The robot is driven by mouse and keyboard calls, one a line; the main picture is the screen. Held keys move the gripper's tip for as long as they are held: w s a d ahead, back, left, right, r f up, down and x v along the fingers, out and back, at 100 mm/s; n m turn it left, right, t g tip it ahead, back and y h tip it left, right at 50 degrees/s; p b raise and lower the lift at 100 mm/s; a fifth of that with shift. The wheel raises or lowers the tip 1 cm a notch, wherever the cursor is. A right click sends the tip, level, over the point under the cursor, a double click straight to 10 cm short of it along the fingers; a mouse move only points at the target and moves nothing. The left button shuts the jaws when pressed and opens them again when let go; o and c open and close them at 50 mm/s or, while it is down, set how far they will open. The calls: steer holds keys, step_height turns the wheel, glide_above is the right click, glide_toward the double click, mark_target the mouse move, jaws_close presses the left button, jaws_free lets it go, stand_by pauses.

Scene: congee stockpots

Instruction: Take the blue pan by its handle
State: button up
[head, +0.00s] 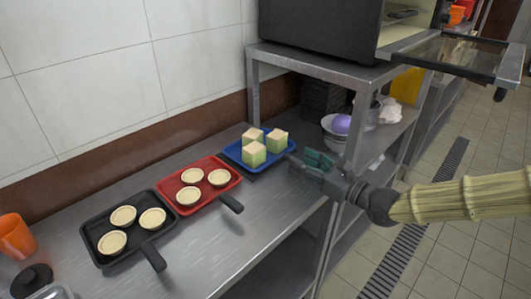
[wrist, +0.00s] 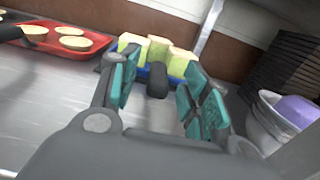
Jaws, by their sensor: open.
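The blue pan (head: 232,152) stands on the steel counter and holds three pale-topped green cubes (head: 254,154). In the wrist view, its blue rim (wrist: 175,80) shows beyond my fingers, with its dark handle (wrist: 157,82) pointing toward me. My gripper (head: 308,163) is at the pan's right side in the head view, near the counter's edge. Its teal-padded fingers are open, with the handle's end showing between them in the wrist view (wrist: 162,72). I see no contact with the handle. The handle is hidden behind my gripper in the head view.
A red pan (head: 210,165) and a black pan (head: 102,250), each with three round tarts, stand to the left. A steel shelf post (head: 354,130) and bowls (head: 336,125) are close to my gripper. An orange cup (head: 15,237) stands far left.

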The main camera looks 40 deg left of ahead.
mark_target(290, 155)
steer(key=shift+w+a+f, duration=0.1)
steer(key=shift+w+a, duration=0.05)
steer(key=shift+a, duration=1.2)
steer(key=shift+w+a+f, duration=0.1)
steer(key=shift+w+a, duration=0.05)
steer(key=shift+a, duration=1.15)
jaws_close()
